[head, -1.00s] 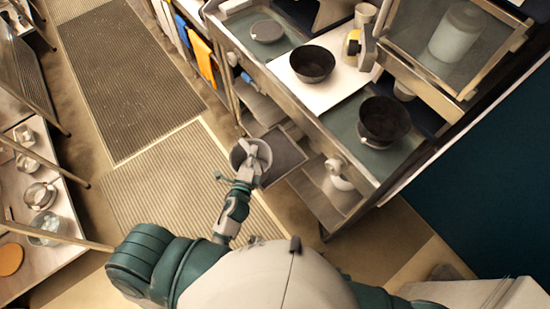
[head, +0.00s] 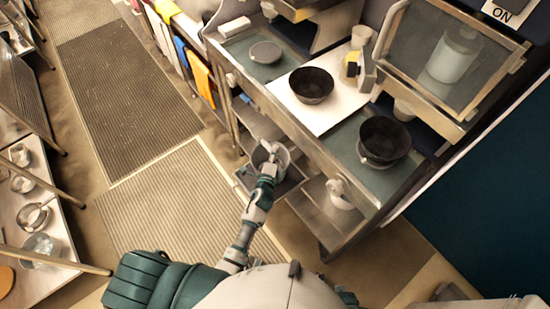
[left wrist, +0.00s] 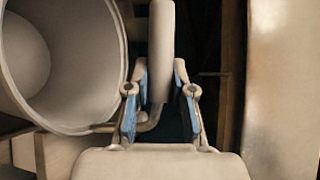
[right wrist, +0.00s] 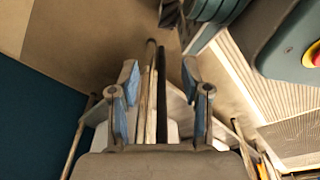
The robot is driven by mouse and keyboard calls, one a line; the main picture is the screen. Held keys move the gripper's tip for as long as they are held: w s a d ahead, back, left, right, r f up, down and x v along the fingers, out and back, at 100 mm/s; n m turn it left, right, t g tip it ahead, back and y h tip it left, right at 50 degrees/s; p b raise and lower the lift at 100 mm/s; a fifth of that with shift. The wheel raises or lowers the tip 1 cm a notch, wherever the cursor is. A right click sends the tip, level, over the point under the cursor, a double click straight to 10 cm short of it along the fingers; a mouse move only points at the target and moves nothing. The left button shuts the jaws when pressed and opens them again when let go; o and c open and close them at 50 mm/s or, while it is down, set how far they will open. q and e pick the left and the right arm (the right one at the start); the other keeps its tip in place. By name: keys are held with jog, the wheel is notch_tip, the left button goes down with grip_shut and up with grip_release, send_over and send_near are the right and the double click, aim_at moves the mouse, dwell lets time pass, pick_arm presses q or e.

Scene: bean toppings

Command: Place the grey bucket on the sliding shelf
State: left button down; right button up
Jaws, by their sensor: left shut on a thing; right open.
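The grey bucket (head: 284,159) is at the lower part of the counter unit in the head view. My left gripper (head: 268,168) is shut on its handle. In the left wrist view the bucket (left wrist: 62,62) lies left of the fingers, its open mouth showing, and the handle passes between the fingers (left wrist: 160,88). The dark sliding shelf (head: 293,178) is pulled out from the unit; the bucket overlaps it in the head view. I cannot tell whether the bucket touches it. My right gripper (right wrist: 160,82) is open in the right wrist view, with nothing visibly gripped.
The counter above holds two dark bowls (head: 311,84) (head: 384,139) and a grey lid (head: 265,52). A pale pot (head: 339,194) stands on a lower shelf to the right. A table with pots (head: 38,215) is at the left. The ribbed floor mat (head: 165,205) is clear.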

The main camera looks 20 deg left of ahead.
pick_arm(q)
notch_tip(320, 180, down, 4)
jog(key=shift+d+r+b, duration=0.1)
jog(key=shift+r+b, duration=0.15)
jog(key=shift+b, duration=0.6)
pick_arm(e)
jog(key=w+r, duration=0.1)
jog(key=w+a+r, duration=0.1)
jog(key=r, duration=0.1)
jog(key=shift+w+a+r, duration=0.1)
jog(key=shift+w, duration=0.15)
pick_arm(q)
jog(key=c, duration=1)
grip_release()
jog(key=shift+a+f, duration=0.1)
jog(key=shift+a, duration=0.25)
pick_arm(e)
jog(key=shift+w+a+r, duration=0.15)
jog(key=shift+a+r, duration=0.1)
jog(key=shift+a, duration=0.05)
jog(key=shift+r, duration=0.1)
